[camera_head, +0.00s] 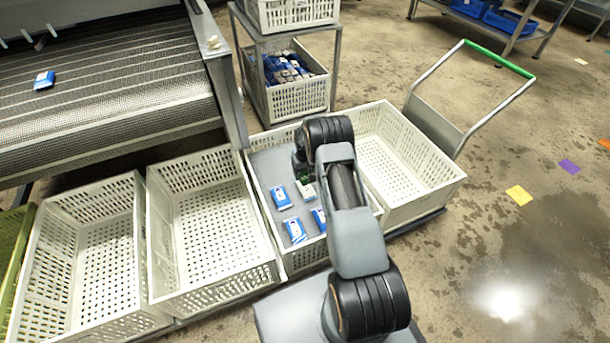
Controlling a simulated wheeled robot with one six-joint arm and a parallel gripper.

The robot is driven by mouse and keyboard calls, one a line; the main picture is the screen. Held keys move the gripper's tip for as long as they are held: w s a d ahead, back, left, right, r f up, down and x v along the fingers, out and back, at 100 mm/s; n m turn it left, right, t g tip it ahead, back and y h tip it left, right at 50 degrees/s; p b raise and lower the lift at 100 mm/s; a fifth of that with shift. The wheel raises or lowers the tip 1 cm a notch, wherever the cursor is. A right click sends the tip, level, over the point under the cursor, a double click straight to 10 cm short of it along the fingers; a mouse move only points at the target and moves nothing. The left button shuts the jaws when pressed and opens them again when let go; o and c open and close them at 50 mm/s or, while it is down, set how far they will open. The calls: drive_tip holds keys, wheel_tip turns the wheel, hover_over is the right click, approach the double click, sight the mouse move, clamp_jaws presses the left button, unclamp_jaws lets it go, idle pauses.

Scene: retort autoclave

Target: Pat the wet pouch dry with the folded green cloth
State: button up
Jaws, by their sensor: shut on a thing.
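My gripper (301,168) is over the crate with the grey lining (268,165), mostly hidden by my own arm. It is shut on a small dark green thing, which looks like the folded green cloth (304,177). A pale pouch-like item (307,191) lies just below the green, partly covered; I cannot tell whether they touch. Blue and white pouches lie on the grey lining: one at the left (281,197), one nearer me (295,230), and one partly behind my arm (319,219). Which pouch is wet is too small to tell.
Empty white crates stand at the left (207,281) and right (436,184) of the lined crate. A mesh conveyor (120,90) with one blue pouch (44,80) is at upper left. A rack crate (298,101) holds several pouches. A green-handled cart (500,61) stands behind. Wet floor lies right.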

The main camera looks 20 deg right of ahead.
drive_tip(key=shift+f+b, duration=1.5)
drive_tip(key=shift+f, duration=1.35)
drive_tip(key=shift+s+f+b, duration=0.1)
drive_tip(key=shift+f+b, duration=0.5)
idle(0.4)
drive_tip(key=shift+r, duration=0.1)
drive_tip(key=shift+r+p, duration=2.05)
drive_tip(key=shift+r, duration=1.4)
